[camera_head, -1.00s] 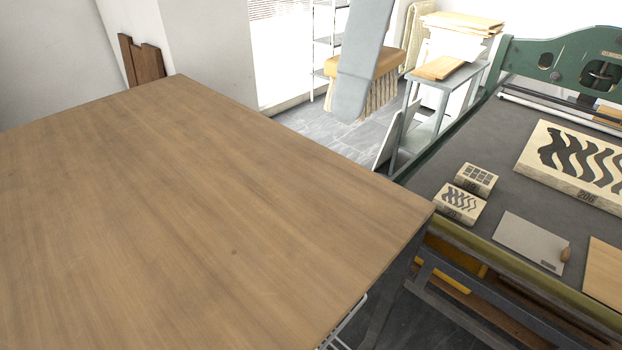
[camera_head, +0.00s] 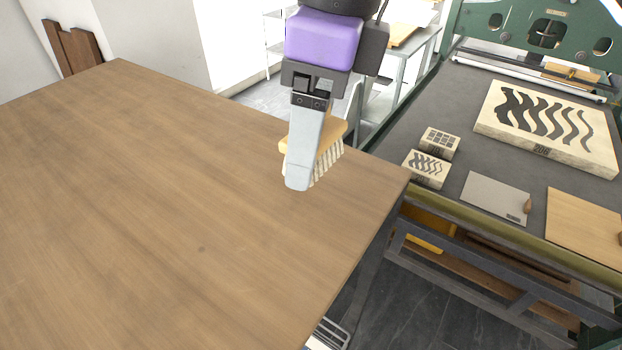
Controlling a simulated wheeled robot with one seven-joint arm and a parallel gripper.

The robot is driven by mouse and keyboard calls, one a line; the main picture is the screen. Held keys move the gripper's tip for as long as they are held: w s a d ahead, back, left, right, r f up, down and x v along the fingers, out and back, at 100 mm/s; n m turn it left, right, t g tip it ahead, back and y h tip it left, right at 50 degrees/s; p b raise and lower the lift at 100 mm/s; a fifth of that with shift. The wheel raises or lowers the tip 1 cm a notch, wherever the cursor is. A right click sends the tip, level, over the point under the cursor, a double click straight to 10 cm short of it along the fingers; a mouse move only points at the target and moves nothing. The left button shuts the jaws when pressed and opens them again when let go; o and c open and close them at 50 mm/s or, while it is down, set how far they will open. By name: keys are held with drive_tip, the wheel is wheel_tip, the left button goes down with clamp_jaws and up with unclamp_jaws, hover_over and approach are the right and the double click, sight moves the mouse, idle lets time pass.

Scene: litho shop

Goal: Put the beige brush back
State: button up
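The beige brush (camera_head: 328,143) has a tan wooden block and pale bristles that point down. My gripper (camera_head: 303,165) is over the far right part of the wooden table, seen from the side with one grey finger in front. The gripper is shut on the brush; the near finger hides part of its block, and the far finger is hidden. The brush appears to be held above the tabletop near its far right edge. I cannot tell the exact gap below the bristles.
The wooden table (camera_head: 160,200) has a bare top. At right, the green press (camera_head: 540,30) has a dark bed with a large patterned block (camera_head: 548,125), two small blocks (camera_head: 428,168), a grey plate (camera_head: 496,198) and a wooden board (camera_head: 585,222). A grey side table (camera_head: 415,48) stands behind.

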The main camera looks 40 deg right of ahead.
sight(311, 199)
drive_tip(key=shift+f+b, duration=1.4)
drive_tip(key=shift+f, duration=1.5)
drive_tip(key=shift+f+b, duration=0.25)
drive_tip(key=shift+b, duration=0.05)
drive_tip(key=o, duration=1.3)
drive_tip(key=shift+r, duration=0.1)
drive_tip(key=shift+r+p, duration=0.15)
drive_tip(key=shift+p, duration=0.15)
drive_tip(key=r, duration=0.4)
drive_tip(key=s+r+b, duration=0.1)
drive_tip(key=r, duration=0.3)
drive_tip(key=d+r, duration=0.1)
drive_tip(key=r, duration=0.3)
drive_tip(key=shift+s+d, duration=0.1)
drive_tip(key=shift+s, duration=0.1)
drive_tip(key=shift+s+f, duration=0.1)
